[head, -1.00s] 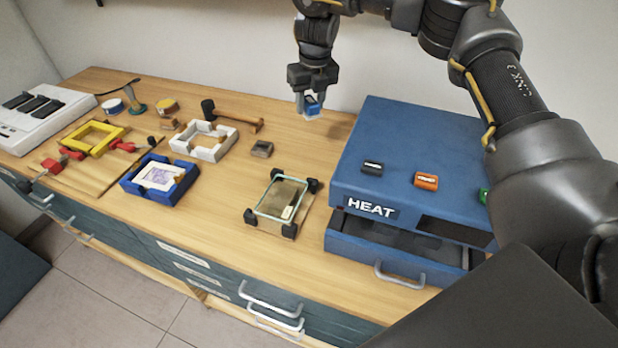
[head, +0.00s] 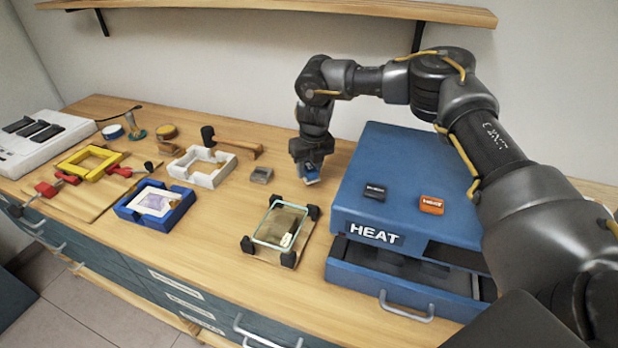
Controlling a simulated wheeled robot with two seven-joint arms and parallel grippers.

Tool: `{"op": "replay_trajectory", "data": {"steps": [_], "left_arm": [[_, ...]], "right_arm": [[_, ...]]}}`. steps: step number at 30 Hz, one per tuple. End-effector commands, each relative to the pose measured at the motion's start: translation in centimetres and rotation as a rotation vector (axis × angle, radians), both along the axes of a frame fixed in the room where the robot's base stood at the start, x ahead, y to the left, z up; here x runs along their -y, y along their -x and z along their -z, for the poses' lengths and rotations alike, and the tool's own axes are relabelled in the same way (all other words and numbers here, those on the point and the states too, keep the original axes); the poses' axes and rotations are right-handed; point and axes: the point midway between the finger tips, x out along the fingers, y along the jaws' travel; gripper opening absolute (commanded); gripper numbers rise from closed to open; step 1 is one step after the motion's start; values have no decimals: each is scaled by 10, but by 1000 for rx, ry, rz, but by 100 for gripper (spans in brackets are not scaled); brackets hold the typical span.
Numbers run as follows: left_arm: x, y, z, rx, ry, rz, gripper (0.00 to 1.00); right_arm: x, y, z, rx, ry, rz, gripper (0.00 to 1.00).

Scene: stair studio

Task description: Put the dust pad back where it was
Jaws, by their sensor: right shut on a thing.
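My right gripper (head: 310,165) is shut on a small block, blue on top with a pale underside, which I take for the dust pad (head: 311,179). The fingers hide part of it. It is at or just above the wooden bench, left of the blue HEAT box; I cannot tell if it touches the wood. A glass pane (head: 279,225) with a pale rim lies between black corner blocks, in front of the pad. My left gripper is not in view.
The blue HEAT box (head: 353,203) stands close on the right, its drawer partly out. A small grey block (head: 262,174), a white frame (head: 190,177), a blue frame (head: 181,211) and a yellow frame (head: 76,169) lie left. A wall shelf (head: 270,9) is above.

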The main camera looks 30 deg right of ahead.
Motion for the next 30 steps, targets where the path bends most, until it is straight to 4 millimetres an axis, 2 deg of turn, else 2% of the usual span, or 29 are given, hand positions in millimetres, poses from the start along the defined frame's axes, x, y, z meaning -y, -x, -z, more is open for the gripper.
{"op": "replay_trajectory", "data": {"steps": [3,10,21,22,27,30], "left_arm": [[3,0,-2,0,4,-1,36],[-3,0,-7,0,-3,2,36],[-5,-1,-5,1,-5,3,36],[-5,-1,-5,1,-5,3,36],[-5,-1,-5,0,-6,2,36],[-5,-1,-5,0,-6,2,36]], "right_arm": [[0,1,7,-2,1,0,18],[0,1,36,-3,1,0,18],[0,1,41,-1,0,0,18],[0,1,42,-1,0,0,41],[0,0,41,-1,0,0,61],[0,0,41,-1,0,0,61]]}}
